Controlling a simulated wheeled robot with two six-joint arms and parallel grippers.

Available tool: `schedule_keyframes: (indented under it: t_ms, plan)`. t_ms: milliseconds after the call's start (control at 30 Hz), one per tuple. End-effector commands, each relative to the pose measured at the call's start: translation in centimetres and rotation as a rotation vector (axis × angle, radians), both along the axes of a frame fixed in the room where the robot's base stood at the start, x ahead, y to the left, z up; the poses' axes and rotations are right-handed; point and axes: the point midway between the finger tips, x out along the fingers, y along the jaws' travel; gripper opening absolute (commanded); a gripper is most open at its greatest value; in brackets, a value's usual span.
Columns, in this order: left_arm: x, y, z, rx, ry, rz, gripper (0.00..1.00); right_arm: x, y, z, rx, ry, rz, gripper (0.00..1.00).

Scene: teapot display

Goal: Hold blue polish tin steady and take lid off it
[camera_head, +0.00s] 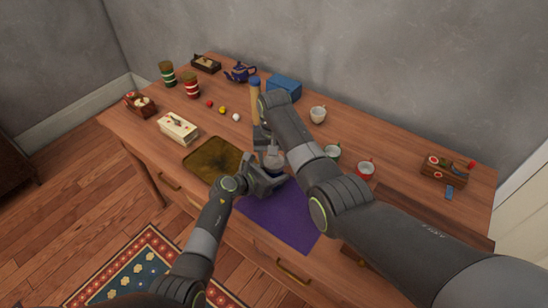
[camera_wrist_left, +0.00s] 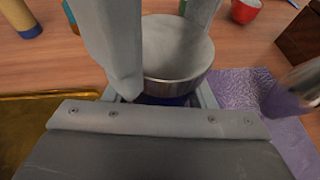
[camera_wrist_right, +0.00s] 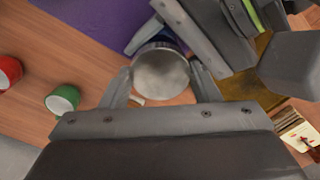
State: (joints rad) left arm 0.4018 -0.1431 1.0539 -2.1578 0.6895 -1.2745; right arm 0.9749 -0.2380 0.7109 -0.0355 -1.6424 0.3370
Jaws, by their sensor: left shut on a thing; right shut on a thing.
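The blue polish tin (camera_wrist_left: 165,100) shows only as a dark blue strip in the left wrist view, under its round silvery lid (camera_wrist_left: 175,60). A bit of blue also shows behind the lid (camera_wrist_right: 160,72) in the right wrist view. My left gripper (camera_head: 270,180) is shut on the tin low down, near the purple mat. My right gripper (camera_wrist_right: 161,88) comes from above, shut on the lid with one finger on each side. The lid sits over the tin; I cannot tell whether there is a gap. Most of the tin is hidden by my grippers.
A green cup (camera_head: 333,152) and a red cup (camera_head: 365,169) stand to the right. A blue box (camera_head: 285,87) is behind.

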Motion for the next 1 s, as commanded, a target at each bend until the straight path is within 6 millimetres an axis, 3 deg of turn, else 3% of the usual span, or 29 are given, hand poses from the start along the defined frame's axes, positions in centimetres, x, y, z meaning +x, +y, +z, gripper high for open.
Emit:
schedule_keyframes:
  t_ms: [100, 133, 300, 767, 1000]
  plan:
    - [0.1, 0.1, 0.0, 0.001, -0.002, 0.002, 0.00, 0.0, -0.1, 0.0, -0.003, 0.001, -0.003, 0.29]
    - [0.1, 0.1, 0.0, 0.001, -0.002, 0.002, 0.00, 0.0, -0.1, 0.0, -0.003, 0.001, -0.003, 0.57]
    - [0.0, 0.1, 0.0, 0.001, -0.001, 0.001, 0.00, 0.0, -0.1, 0.0, -0.001, 0.001, -0.004, 0.78]
    - [-0.1, -0.2, 0.0, -0.002, 0.000, -0.003, 0.00, -0.1, 0.4, 0.1, 0.007, 0.001, 0.000, 0.78]
    - [-0.1, -0.2, -0.1, -0.001, 0.004, -0.003, 0.00, 0.0, 0.5, 2.8, 0.009, -0.003, 0.003, 0.78]
